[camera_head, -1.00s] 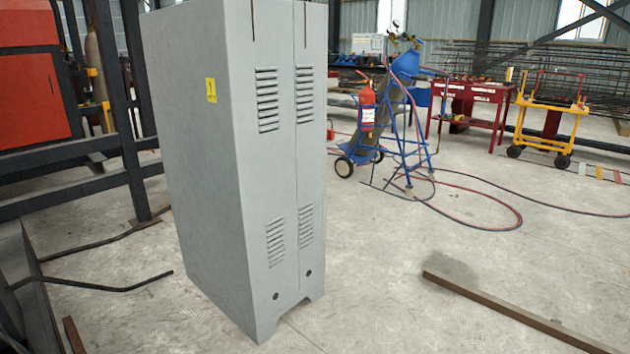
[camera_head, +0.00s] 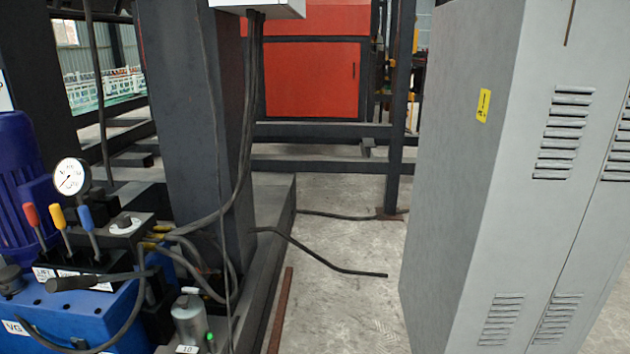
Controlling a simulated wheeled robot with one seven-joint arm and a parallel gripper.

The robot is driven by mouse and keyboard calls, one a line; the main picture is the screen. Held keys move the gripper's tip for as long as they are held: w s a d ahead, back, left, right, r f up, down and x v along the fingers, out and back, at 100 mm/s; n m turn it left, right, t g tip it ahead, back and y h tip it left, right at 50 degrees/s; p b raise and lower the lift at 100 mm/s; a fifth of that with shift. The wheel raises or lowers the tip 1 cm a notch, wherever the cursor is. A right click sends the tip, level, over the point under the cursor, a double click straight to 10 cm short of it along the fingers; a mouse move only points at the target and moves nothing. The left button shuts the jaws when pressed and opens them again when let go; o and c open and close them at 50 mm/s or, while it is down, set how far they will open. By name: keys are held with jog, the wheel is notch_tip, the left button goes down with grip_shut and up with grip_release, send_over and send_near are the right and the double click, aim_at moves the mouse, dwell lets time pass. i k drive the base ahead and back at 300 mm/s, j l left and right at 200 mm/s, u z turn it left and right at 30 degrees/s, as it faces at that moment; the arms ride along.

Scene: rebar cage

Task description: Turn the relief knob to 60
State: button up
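A blue hydraulic unit (camera_head: 95,312) stands at the lower left. On top, a small round dark knob (camera_head: 124,222) sits on a grey block, right of the levers. It looks like the relief knob, but I cannot read any scale or setting on it. A round white pressure gauge (camera_head: 71,177) is behind and left of it; its reading is too small to tell. A red lever (camera_head: 32,217), a yellow lever (camera_head: 59,220) and a blue lever (camera_head: 86,220) stand in a row left of the knob. My gripper is not in view.
A tall grey cabinet (camera_head: 455,180) fills the right side. A dark steel column (camera_head: 190,130) stands just behind the unit, with black hoses and cables hanging beside it. Concrete floor (camera_head: 345,315) is open between unit and cabinet.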

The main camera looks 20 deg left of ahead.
aim_at(123, 222)
jog(key=i+j+u, duration=0.15)
jog(key=u, duration=0.35)
jog(key=i+u, duration=0.7)
jog(key=u, duration=0.25)
jog(key=i+l+u, duration=0.2)
jog(key=u, duration=0.3)
jog(key=i+l+u, duration=0.25)
jog(key=u, duration=0.2)
jog(key=i+l+u, duration=0.35)
jog(key=l, duration=0.35)
jog(key=i+l+u, duration=0.2)
jog(key=l, duration=0.2)
jog(key=i+l+u, duration=0.2)
jog(key=l, duration=0.2)
